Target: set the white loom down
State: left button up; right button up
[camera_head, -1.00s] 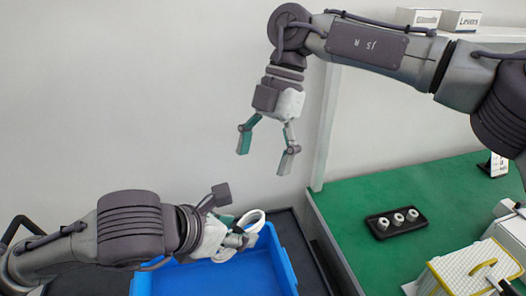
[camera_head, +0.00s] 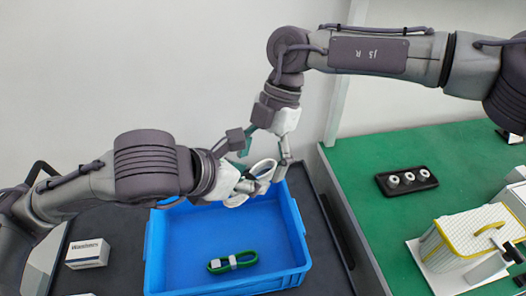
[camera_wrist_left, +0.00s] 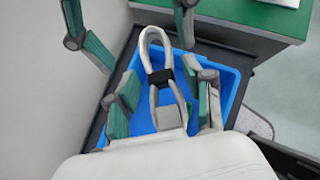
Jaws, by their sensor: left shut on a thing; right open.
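My left gripper (camera_head: 252,186) is shut on the white loom (camera_head: 263,167), a looped white cable bundle, and holds it above the far part of the blue crate (camera_head: 301,262). In the left wrist view the loom (camera_wrist_left: 146,44) stands out beyond the left fingers (camera_wrist_left: 162,108), with a dark band around it. My right gripper (camera_head: 262,160) is open, with its fingers close around the loom's far side in the head view. I cannot tell whether they touch it. Its fingers also show at the top of the left wrist view.
A green loom (camera_head: 217,268) with pale bands lies on the crate floor. A white labelled box (camera_head: 88,254) stands left of the crate. On the green bench (camera_head: 355,160) at right are a black tray (camera_head: 384,188) with white round parts and a white-and-yellow case (camera_head: 460,240).

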pick_arm(q)
jog(key=shift+d, duration=0.1)
pick_arm(e)
jog(key=c, duration=1.3)
pick_arm(q)
jog(key=o, duration=1)
jog(key=shift+s+r, duration=0.1)
pick_arm(e)
jog(key=shift+o, duration=0.2)
jog(key=shift+a, duration=0.1)
pick_arm(q)
jog(key=shift+o, duration=1.3)
